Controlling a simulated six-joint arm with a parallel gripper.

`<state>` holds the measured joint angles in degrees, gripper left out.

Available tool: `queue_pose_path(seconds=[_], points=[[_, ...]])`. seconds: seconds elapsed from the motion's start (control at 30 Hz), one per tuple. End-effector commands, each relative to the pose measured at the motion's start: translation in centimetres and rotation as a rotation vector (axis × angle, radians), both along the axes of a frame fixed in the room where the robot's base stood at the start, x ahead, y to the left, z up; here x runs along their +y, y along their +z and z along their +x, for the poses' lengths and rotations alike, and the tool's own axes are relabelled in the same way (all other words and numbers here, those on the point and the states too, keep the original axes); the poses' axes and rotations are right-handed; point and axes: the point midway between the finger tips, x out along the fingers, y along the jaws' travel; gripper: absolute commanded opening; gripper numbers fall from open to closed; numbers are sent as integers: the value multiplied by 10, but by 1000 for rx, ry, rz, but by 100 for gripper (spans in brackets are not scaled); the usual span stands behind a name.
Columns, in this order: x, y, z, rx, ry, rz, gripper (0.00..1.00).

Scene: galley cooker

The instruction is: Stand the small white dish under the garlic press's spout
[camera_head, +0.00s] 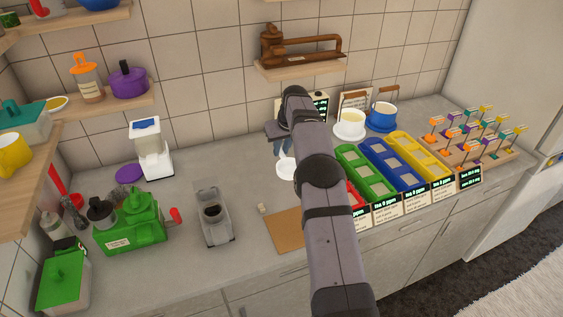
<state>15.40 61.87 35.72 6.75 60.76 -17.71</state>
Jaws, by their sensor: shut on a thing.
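A small round white dish (286,170) is near the middle of the picture, left of my arm. My gripper (284,155) reaches down to its far rim and is shut on it. My arm hides part of the gripper and the dish's right side. I cannot tell if the dish touches the counter. I cannot identify the garlic press for sure. A brown device with a long lever (300,45) stands on the back wall shelf, and a grey open-topped device (213,215) stands on the counter left of my arm.
A green machine (135,222) and a white appliance (150,150) stand at left. Green, blue and yellow trays (395,165), two cups on saucers and a rack of coloured-topped sticks (480,140) fill the right. A brown board (285,230) lies by my arm.

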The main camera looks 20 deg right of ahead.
Motion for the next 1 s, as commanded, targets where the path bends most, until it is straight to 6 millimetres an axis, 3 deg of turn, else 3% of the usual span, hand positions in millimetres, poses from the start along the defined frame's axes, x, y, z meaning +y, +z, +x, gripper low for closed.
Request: queue_pose_path(seconds=[0.2,0.63,1.0], points=[[0,19,0,-1,0,0,0],[4,23,-1,1,-1,0,0],[37,20,-20,2,-13,-1,0]])
